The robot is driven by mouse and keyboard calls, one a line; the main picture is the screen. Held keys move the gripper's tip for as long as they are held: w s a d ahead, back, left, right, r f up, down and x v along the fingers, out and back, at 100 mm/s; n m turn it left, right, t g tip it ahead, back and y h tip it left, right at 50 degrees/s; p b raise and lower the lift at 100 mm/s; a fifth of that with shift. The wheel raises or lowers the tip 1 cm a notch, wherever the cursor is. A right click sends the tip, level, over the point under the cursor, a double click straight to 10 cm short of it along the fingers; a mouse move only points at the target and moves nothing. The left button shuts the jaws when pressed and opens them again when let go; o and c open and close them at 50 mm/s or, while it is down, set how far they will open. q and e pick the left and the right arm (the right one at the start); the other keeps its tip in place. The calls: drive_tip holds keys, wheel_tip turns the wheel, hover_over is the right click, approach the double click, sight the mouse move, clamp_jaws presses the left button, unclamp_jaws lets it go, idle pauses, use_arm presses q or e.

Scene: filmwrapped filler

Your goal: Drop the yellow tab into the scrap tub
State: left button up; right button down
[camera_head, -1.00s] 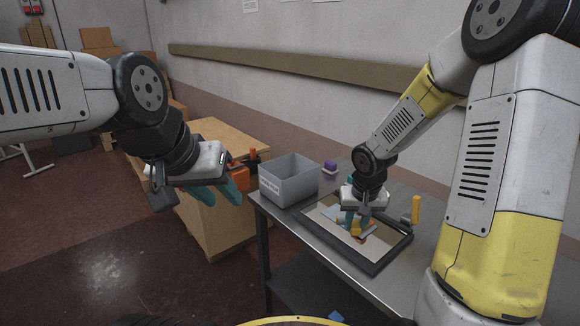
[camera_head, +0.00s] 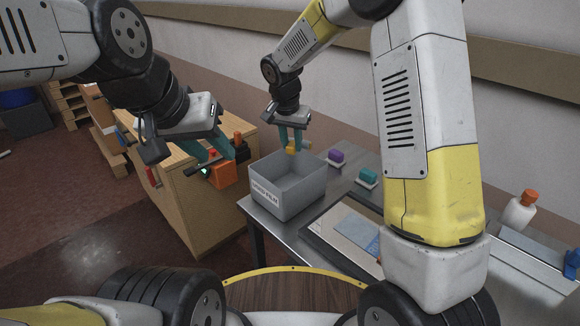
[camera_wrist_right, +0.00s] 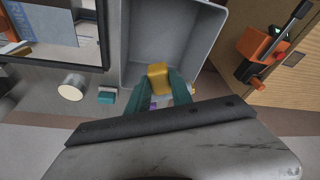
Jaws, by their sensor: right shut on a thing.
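The yellow tab (camera_head: 290,149) is a small yellow block between the teal fingers of my right gripper (camera_head: 291,146). The right wrist view also shows the tab (camera_wrist_right: 158,77), gripped at the fingertips. The scrap tub (camera_head: 281,204) is a grey open box with a white label on its front, standing on the metal table. My right gripper holds the tab high at the tub's back edge; in the right wrist view the tub's interior (camera_wrist_right: 165,40) lies beneath and beyond it. My left gripper (camera_head: 210,152) is empty with fingers apart, left of the tub near an orange device.
The orange device (camera_head: 221,176) is at the wooden cabinet (camera_head: 190,205). A purple block (camera_head: 336,156) and a teal block (camera_head: 367,176) stand right of the tub. A dark-framed tray (camera_head: 345,232) lies in front. A white bottle with an orange cap (camera_head: 520,210) stands far right.

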sight(291, 154)
drive_tip(key=shift+f, duration=2.85)
drive_tip(key=c, duration=1.1)
unclamp_jaws()
drive_tip(key=shift+o, duration=0.2)
drive_tip(key=shift+r, duration=0.15)
drive_tip(key=v, duration=0.7)
drive_tip(key=shift+s+r, duration=0.15)
drive_tip(key=shift+r, duration=0.15)
